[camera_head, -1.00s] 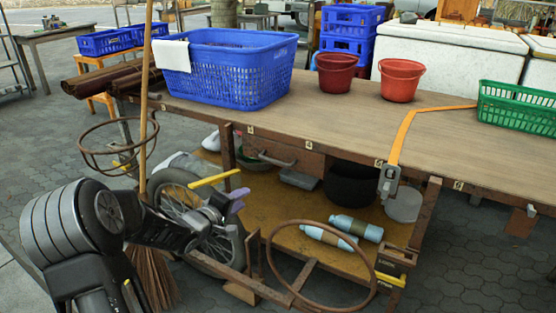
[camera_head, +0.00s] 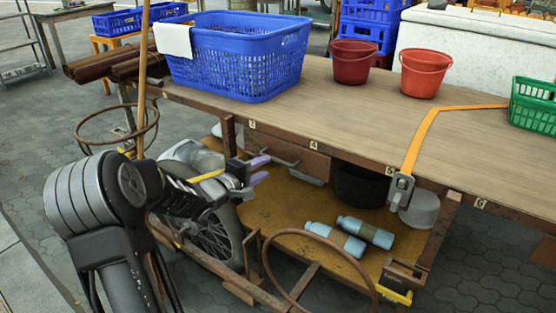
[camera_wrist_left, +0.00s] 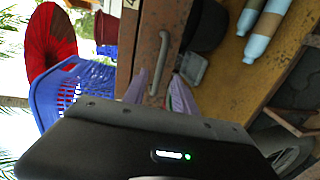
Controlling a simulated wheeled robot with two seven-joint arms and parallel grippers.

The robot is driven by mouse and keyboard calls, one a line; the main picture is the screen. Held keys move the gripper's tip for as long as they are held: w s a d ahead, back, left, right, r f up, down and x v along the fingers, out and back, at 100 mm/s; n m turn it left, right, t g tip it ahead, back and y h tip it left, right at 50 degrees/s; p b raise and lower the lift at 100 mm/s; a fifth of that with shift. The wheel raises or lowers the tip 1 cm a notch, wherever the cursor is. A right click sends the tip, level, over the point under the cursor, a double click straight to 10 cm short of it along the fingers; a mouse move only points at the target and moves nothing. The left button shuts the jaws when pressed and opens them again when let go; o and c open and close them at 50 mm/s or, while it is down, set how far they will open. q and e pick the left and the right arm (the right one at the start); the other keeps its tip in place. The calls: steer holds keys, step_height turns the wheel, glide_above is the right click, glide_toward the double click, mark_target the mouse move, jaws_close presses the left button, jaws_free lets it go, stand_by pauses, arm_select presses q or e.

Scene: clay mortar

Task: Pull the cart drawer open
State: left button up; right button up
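The cart's brown drawer (camera_head: 306,162) is under the tabletop and looks shut. Its grey bar handle (camera_head: 285,163) is on the front; in the left wrist view the handle (camera_wrist_left: 160,66) shows clearly against the rusty drawer front (camera_wrist_left: 172,20). My left gripper (camera_head: 262,170) is open, its purple fingers apart, just left of the handle in the head view. In the left wrist view the fingers (camera_wrist_left: 158,94) lie on either side of the handle's near end. I cannot tell whether they touch it. My right gripper is out of view.
The tabletop (camera_head: 330,108) is just above the gripper. The lower shelf (camera_head: 285,208) holds two blue bottles (camera_head: 350,236) and a dark pot (camera_head: 358,186). A cart wheel (camera_head: 215,235) and an upright pole (camera_head: 145,75) are close to my left arm. A blue basket (camera_head: 240,60) stands on top.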

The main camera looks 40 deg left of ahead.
mark_target(275, 161)
arm_select(q)
steer(key=b+x, duration=0.3)
steer(key=x, duration=0.5)
steer(key=shift+s, duration=0.1)
steer(key=shift+c, duration=0.4)
jaws_close()
stand_by(0.9)
